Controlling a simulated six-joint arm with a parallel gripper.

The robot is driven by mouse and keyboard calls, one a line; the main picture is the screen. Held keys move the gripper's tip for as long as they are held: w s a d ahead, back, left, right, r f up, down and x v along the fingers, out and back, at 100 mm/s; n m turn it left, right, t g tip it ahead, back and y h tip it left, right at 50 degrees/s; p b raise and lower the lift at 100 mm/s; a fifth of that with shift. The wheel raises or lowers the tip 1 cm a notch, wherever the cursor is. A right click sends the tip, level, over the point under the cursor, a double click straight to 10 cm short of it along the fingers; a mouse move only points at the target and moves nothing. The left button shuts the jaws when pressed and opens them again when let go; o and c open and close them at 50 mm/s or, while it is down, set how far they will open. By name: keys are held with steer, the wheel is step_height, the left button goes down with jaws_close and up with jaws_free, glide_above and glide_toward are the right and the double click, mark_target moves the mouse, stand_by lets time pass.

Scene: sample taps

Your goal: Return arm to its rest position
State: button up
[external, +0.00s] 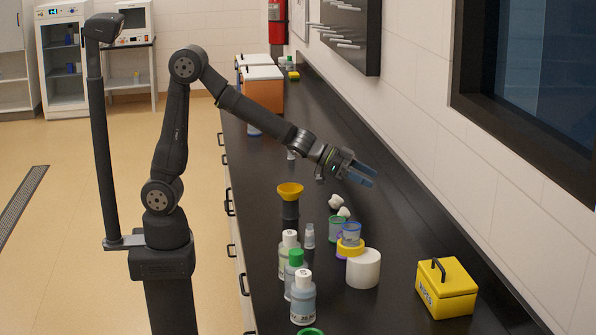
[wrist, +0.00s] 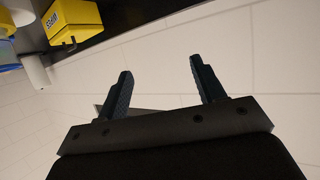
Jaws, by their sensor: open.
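My gripper (external: 362,174) is raised above the black counter at the end of my outstretched arm, pointing right toward the tiled wall. In the wrist view my gripper (wrist: 160,86) shows its two dark fingers spread apart with nothing between them. Below and left of it in the external view stand small cups, a green one (external: 337,229) and a blue one (external: 351,231), clear of the fingers. The yellow box (external: 447,289) with a black handle sits on the counter at the front right; it also shows at the top left of the wrist view (wrist: 72,20).
Several bottles (external: 301,297) stand along the counter's front edge. A yellow funnel (external: 290,190) sits on a dark holder. A white cylinder (external: 363,268) has a yellow ring (external: 350,248) by it. A peg board (external: 340,32) and a dark window (external: 532,75) are on the wall.

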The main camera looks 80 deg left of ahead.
steer(key=a+f+n+t+y, duration=0.1)
steer(key=a+n+y, duration=0.3)
steer(key=a, duration=1.8)
steer(key=shift+a+f+y, duration=0.2)
steer(key=shift+f+y, duration=0.1)
steer(key=shift+f, duration=0.2)
